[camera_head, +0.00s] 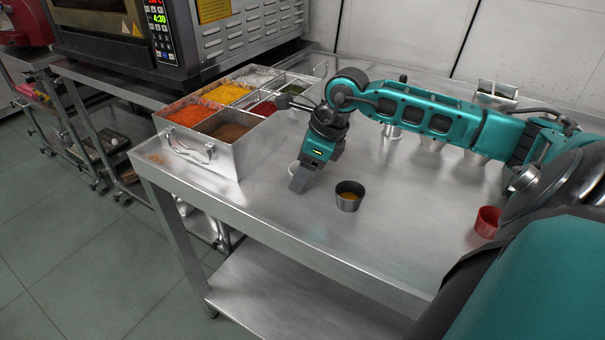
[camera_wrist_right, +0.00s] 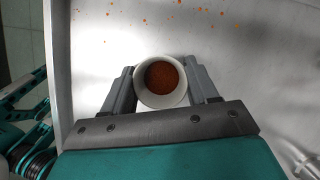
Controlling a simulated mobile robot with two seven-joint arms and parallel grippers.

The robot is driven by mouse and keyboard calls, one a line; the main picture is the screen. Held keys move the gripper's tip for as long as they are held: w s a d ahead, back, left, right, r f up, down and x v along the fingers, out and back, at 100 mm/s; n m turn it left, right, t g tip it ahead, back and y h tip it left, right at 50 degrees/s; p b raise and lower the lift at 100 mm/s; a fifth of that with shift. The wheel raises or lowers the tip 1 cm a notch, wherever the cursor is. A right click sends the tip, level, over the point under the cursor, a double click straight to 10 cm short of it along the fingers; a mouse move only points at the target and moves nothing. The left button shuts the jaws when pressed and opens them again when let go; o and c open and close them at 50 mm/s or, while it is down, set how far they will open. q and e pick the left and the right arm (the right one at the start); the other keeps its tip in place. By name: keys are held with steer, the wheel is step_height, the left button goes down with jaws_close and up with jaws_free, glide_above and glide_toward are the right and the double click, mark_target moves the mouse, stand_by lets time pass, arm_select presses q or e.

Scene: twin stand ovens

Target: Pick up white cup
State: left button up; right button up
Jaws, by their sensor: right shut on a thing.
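The white cup (camera_wrist_right: 144,98) sits between the two fingers of my right gripper (camera_wrist_right: 163,88) in the right wrist view. It holds a reddish-orange spice. The right gripper (camera_head: 299,180) is shut on the cup, with a finger on each side. In the head view the gripper reaches down to the steel table, and only a small pale part of the cup (camera_head: 293,167) shows beside the fingers. I cannot tell whether the cup touches the table. My left gripper is not in view.
A red cup (camera_head: 487,222) is further right. A steel spice box (camera_head: 213,160) stands to the left. The steel table (camera_head: 290,225) is clear in front. An oven (camera_head: 190,40) is behind left.

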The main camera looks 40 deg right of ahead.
steer(key=shift+c, duration=0.8)
